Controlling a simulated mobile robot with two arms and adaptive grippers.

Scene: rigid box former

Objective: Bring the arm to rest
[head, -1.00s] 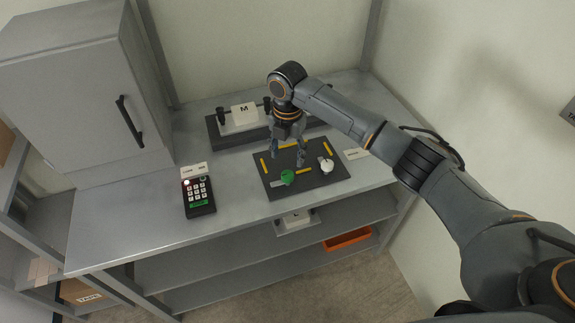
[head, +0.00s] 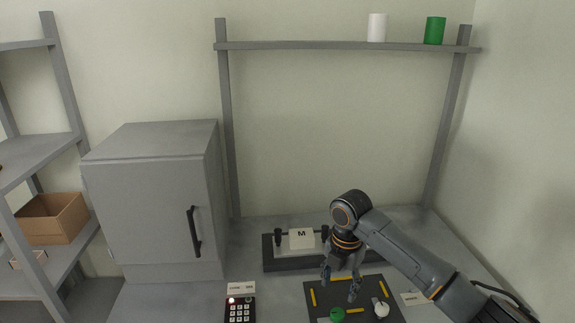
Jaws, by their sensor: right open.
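My right arm comes in from the lower right in the head view. My right gripper (head: 340,285) points down above the dark mat (head: 367,288) with yellow marks, its fingers apart and nothing between them. A green object (head: 337,314) and a white object (head: 381,308) sit on the mat, just in front of the gripper and to its right. My left gripper does not show.
Behind the gripper stands a dark fixture with a white block marked M (head: 301,239). A keypad (head: 240,309) lies to the left. A grey cabinet (head: 150,200) stands at left. A high shelf (head: 300,45) holds a white cup (head: 376,27) and a green cup (head: 434,30).

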